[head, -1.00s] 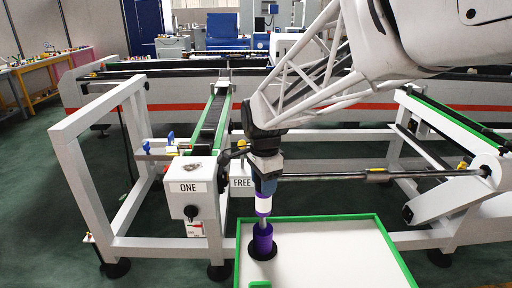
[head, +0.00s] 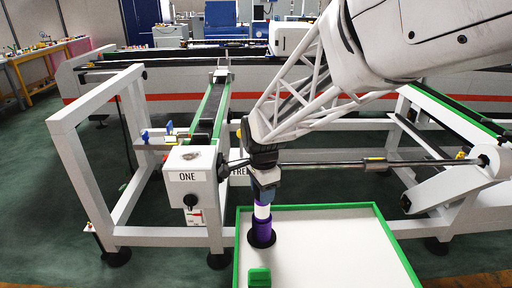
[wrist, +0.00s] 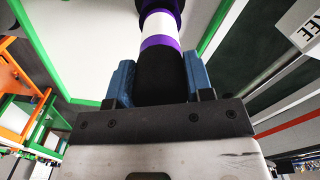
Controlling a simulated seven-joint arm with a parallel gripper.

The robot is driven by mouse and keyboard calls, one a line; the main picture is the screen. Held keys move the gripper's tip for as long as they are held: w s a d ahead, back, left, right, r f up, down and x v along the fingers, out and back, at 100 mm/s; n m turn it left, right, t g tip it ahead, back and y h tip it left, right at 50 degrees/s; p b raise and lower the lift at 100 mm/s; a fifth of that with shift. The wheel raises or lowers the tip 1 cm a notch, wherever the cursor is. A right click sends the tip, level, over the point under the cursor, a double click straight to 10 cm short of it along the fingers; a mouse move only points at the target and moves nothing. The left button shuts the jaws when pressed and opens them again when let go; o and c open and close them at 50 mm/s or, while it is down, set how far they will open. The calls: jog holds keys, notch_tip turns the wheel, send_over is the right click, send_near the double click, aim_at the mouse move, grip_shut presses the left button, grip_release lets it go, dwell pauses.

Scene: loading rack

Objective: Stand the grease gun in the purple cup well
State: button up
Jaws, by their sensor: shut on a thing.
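The grease gun (head: 262,211) is upright in my gripper (head: 265,190), with a white band and purple edging below the jaws. Its lower end is hidden inside the purple cup well (head: 261,232), and the band sits just above or at the rim. I cannot tell whether it touches the bottom. The cup stands on a black round base on the white tray (head: 335,240). In the wrist view the blue fingers of my gripper (wrist: 160,85) are shut on the gun's black body, and the banded part of the grease gun (wrist: 158,25) points at the purple cup.
The tray has a raised green rim, and a small green block (head: 259,277) stands at its front left. A white box labelled ONE (head: 190,177) stands left of my gripper. The tray's right side is clear.

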jog(key=shift+f, duration=1.2)
dwell(0.6)
jog(key=o, duration=1)
jog(key=shift+r, duration=3.9)
